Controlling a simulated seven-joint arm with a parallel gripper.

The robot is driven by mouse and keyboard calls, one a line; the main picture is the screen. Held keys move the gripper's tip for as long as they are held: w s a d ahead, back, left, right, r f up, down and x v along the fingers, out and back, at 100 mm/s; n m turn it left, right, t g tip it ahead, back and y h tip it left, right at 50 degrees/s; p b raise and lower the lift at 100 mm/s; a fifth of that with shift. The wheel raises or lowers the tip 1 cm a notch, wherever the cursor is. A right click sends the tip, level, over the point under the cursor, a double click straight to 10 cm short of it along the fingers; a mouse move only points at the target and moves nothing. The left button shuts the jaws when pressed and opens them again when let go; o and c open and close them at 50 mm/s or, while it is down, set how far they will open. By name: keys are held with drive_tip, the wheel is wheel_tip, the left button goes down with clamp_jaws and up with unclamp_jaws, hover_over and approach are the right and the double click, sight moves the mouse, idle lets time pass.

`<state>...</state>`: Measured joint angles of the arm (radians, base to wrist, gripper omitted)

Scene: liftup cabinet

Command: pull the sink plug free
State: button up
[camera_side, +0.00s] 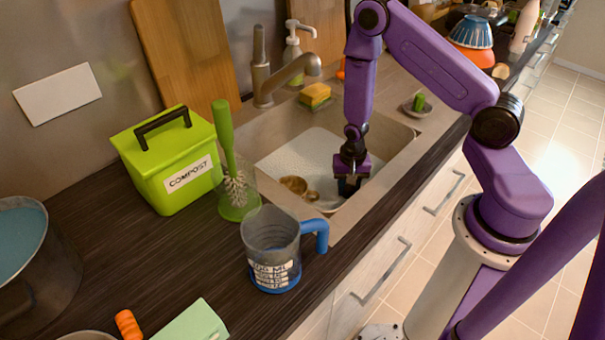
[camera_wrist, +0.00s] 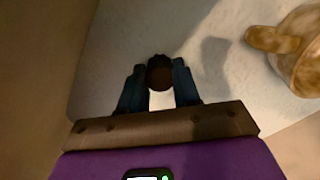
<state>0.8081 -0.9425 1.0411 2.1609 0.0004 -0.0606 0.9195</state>
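A dark brown round knob (camera_wrist: 160,75), which looks like the sink plug, shows in the wrist view between my two blue fingers. My gripper (camera_wrist: 160,88) has a fingertip against each side of it, with no clear gap, so it appears shut on the knob. In the side view my gripper (camera_side: 349,187) points down low inside the sink basin (camera_side: 300,155), toward its right end. The plug is hidden behind my gripper there. Whether the plug sits in the drain cannot be told.
A tan mug lies in the basin left of my gripper (camera_side: 294,185) and shows at upper right in the wrist view (camera_wrist: 300,50). The faucet (camera_side: 285,75) and a sponge (camera_side: 315,95) are behind. A measuring jug (camera_side: 271,245) and brush (camera_side: 228,150) stand in front.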

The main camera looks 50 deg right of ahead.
sight(348, 188)
clamp_jaws()
drive_tip(key=shift+r, duration=0.9)
idle(0.4)
drive_tip(key=shift+r, duration=2.05)
